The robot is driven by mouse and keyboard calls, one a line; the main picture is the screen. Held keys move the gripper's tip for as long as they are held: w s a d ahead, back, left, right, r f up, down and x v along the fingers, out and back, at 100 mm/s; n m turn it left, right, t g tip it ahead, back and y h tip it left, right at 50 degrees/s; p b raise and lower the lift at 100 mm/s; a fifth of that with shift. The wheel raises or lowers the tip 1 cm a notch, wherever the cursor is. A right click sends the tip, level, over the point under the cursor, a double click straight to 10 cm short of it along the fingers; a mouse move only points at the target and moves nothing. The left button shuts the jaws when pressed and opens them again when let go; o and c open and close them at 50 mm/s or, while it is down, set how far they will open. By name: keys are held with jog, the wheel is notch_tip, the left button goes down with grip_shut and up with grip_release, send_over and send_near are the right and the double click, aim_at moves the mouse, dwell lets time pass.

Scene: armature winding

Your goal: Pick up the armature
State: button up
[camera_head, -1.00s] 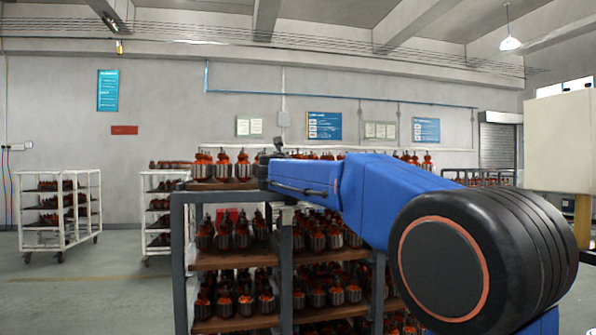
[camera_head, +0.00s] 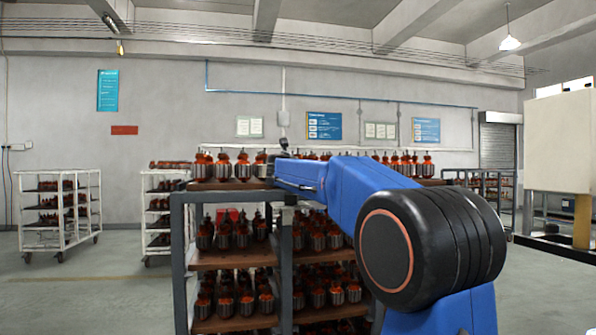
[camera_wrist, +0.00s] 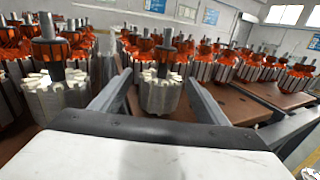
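In the wrist view, one armature (camera_wrist: 160,92) stands upright between the two fingers of my gripper (camera_wrist: 158,78). It has a dark shaft, a red-orange winding and a pale slotted lower part. A finger is on each side of it, with a visible gap on both sides, so my gripper looks open. In the head view my gripper (camera_head: 277,168) is at the top of the rack, beside a row of armatures (camera_head: 223,166). My blue arm hides part of that row, and the gripped area is too small to make out there.
Other armatures stand close by on the left (camera_wrist: 52,90) and right (camera_wrist: 253,70) in the wrist view. The grey rack (camera_head: 178,250) has lower shelves full of armatures. White trolleys (camera_head: 100,205) stand at the left, with open floor in front.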

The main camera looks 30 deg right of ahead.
jog(key=c, duration=1.4)
jog(key=shift+r, duration=0.1)
